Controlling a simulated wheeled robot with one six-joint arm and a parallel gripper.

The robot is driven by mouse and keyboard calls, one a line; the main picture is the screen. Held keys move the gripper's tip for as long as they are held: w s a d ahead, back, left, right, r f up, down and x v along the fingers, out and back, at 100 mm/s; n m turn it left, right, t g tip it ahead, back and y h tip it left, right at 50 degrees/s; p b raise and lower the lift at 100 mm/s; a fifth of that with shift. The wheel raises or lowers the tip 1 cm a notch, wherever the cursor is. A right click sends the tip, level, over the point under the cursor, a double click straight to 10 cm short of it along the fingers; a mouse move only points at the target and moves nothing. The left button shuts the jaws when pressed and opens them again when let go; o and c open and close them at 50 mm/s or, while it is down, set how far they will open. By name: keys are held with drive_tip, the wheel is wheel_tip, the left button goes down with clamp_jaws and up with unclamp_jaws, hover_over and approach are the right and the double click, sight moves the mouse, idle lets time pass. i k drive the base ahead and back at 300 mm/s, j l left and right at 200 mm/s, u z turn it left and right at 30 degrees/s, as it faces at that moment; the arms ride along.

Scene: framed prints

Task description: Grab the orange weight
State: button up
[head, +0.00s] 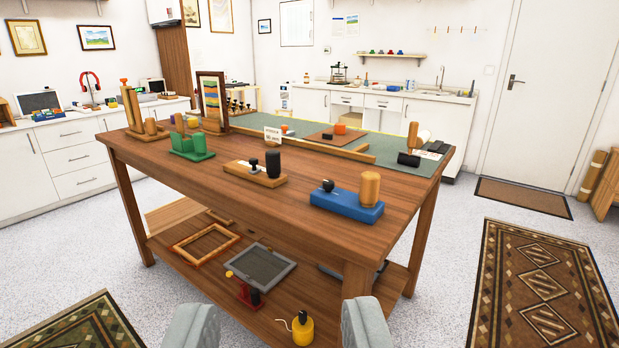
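Several things could match the orange weight. A yellow-orange weight (302,329) with a dark knob stands on the low shelf. I cannot tell which one is the weight. My gripper (278,325) shows as two grey fingers at the bottom edge, wide apart and empty. In the picture the yellow-orange weight appears between them, but it is farther away.
The wooden workbench (215,165) fills the middle. Frames (205,246) lie on the low shelf. Open floor (440,270) and a patterned rug (545,290) are at right.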

sight(339, 129)
drive_tip(key=i+j+z, duration=0.15)
drive_tip(key=i+z, duration=0.15)
drive_tip(key=i, duration=0.5)
drive_tip(key=k+u, duration=0.1)
drive_tip(key=k, duration=1.05)
drive_tip(key=i+u, duration=0.1)
drive_tip(key=u, duration=1.35)
drive_tip(key=i+l, duration=0.15)
drive_tip(key=l, duration=0.6)
drive_tip(key=i+l, duration=0.15)
drive_tip(key=l, duration=0.6)
drive_tip(key=i+l, duration=0.15)
drive_tip(key=l, duration=0.6)
drive_tip(key=i+l, duration=0.2)
drive_tip(key=l, duration=0.55)
drive_tip(key=i+l, duration=0.15)
drive_tip(key=l, duration=0.6)
drive_tip(key=i+l, duration=0.15)
drive_tip(key=l, duration=0.6)
drive_tip(key=i+l, duration=0.15)
drive_tip(key=l, duration=0.65)
drive_tip(key=i+l, duration=0.15)
drive_tip(key=l, duration=0.6)
drive_tip(key=i+j+u, duration=0.05)
